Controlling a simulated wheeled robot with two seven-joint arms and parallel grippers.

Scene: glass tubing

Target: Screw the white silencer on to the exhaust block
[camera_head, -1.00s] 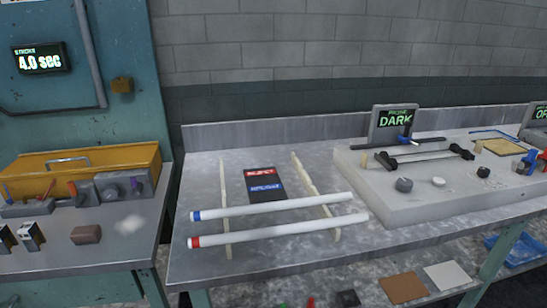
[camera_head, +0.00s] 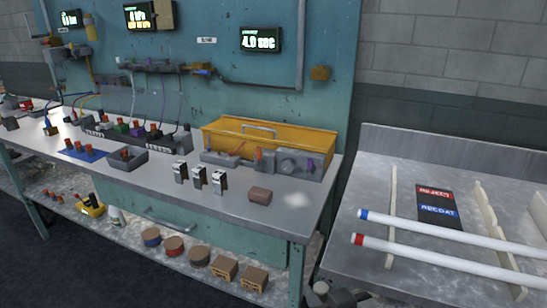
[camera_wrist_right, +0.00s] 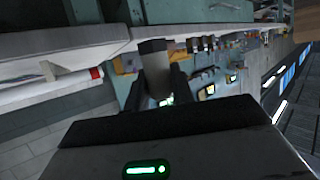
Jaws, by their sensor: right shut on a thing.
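My right gripper (camera_head: 328,292) is at the bottom of the head view, in front of the gap between the two benches. In the right wrist view its dark fingers (camera_wrist_right: 157,88) are shut on a short, pale grey cylinder (camera_wrist_right: 154,62). This looks like the silencer, though shadow dulls its colour. The cylinder's round end shows in the head view (camera_head: 321,287). A row of grey fittings with tubes (camera_head: 165,67) is on the teal back panel. I cannot tell which part there is the exhaust block. My left gripper is not in view.
A yellow toolbox (camera_head: 230,133) and a brown block (camera_head: 260,196) are on the left bench. Small metal-and-black parts (camera_head: 199,177) stand near its front edge. Two white tubes (camera_head: 450,232) lie across rails on the right bench. The lower shelf (camera_head: 130,226) holds several round parts.

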